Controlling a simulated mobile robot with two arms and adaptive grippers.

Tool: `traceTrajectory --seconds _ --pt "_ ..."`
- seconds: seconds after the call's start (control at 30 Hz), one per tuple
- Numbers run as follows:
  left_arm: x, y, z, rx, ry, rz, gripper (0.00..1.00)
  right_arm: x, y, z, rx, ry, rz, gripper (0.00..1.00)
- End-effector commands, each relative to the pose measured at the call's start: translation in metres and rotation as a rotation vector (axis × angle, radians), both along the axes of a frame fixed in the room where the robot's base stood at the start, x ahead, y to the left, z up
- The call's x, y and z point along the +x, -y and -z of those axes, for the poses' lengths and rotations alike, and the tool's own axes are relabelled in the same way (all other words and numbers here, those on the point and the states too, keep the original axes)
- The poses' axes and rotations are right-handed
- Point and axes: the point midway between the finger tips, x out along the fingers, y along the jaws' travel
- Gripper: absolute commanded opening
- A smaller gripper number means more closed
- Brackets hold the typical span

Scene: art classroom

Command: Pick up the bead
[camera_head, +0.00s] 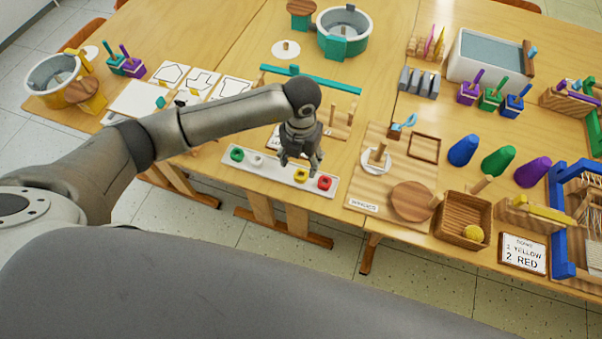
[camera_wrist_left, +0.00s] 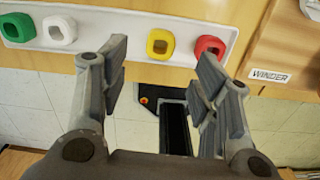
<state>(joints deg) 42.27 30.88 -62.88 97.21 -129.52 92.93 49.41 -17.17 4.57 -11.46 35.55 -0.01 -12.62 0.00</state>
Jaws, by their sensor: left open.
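The white tray (camera_head: 279,172) near the table's front edge holds a row of beads: a green bead (camera_head: 236,154), a white bead (camera_head: 255,160), a yellow bead (camera_head: 301,175) and a red bead (camera_head: 324,183). My left gripper (camera_head: 300,161) points down over the tray, close to the yellow bead, and is open. In the left wrist view its spread fingers (camera_wrist_left: 163,66) have nothing between them. There the yellow bead (camera_wrist_left: 160,43) shows beyond the fingertips, and the red bead (camera_wrist_left: 209,46) is by the right finger. My right gripper is not in view.
A wooden board marked WINDER (camera_head: 366,203) is right of the tray. A wooden box (camera_head: 463,204) with a yellow ball and a card reading YELLOW, RED (camera_head: 523,252) are farther right. White shape cards (camera_head: 202,84) and a teal bar (camera_head: 330,82) lie behind.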

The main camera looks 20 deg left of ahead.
Motion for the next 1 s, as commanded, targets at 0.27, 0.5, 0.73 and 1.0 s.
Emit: traceTrajectory --seconds 0.27,0.5,0.73,1.0 --pt "-0.003 0.0 0.023 -0.001 -0.004 0.002 0.57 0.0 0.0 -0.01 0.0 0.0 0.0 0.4" --pt "-0.004 0.0 0.057 -0.003 -0.002 0.001 0.57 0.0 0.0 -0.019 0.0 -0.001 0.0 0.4" --pt "-0.003 0.0 0.064 -0.003 0.001 0.003 0.57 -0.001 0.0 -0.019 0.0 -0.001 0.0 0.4" --pt "-0.003 0.0 0.064 -0.003 0.0 0.003 0.34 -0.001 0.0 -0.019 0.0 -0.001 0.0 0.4"
